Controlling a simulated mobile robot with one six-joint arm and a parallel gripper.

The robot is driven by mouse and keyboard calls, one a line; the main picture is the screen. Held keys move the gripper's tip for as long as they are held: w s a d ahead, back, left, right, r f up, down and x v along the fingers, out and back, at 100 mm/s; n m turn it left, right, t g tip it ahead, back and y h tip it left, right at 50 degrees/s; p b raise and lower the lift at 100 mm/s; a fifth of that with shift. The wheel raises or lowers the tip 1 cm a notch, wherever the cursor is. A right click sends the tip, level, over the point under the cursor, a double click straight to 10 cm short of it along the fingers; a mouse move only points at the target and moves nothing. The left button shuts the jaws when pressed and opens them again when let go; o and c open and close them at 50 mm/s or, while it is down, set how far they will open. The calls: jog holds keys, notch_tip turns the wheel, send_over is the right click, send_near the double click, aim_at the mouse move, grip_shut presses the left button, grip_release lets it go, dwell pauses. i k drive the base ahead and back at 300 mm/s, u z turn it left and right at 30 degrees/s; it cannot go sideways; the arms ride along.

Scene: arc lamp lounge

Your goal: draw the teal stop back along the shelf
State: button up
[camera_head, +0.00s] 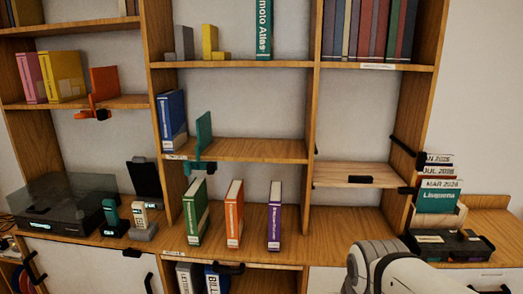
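The teal stop (204,132) is an upright plate with a clamp part that hangs below the front edge of the middle shelf (255,149). It stands near the left end of that shelf, just right of a blue book (172,120). The blue book leans slightly near the left upright; I cannot tell whether the stop touches it. The shelf to the right of the stop is bare. Part of my white and grey arm shows at the lower right, well away from the stop. My gripper is out of view.
An orange stop (104,86) stands on the left shelf beside pink and yellow books. Green (195,212), orange (234,213) and purple (274,215) books stand on the counter below. Phones and a record player (65,203) are at left. A calendar stand (438,195) is at right.

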aim_at(204, 130)
jog(key=u, duration=0.15)
jog(key=k, duration=0.45)
jog(key=z, duration=0.65)
jog(key=i, duration=1)
jog(key=u, duration=0.45)
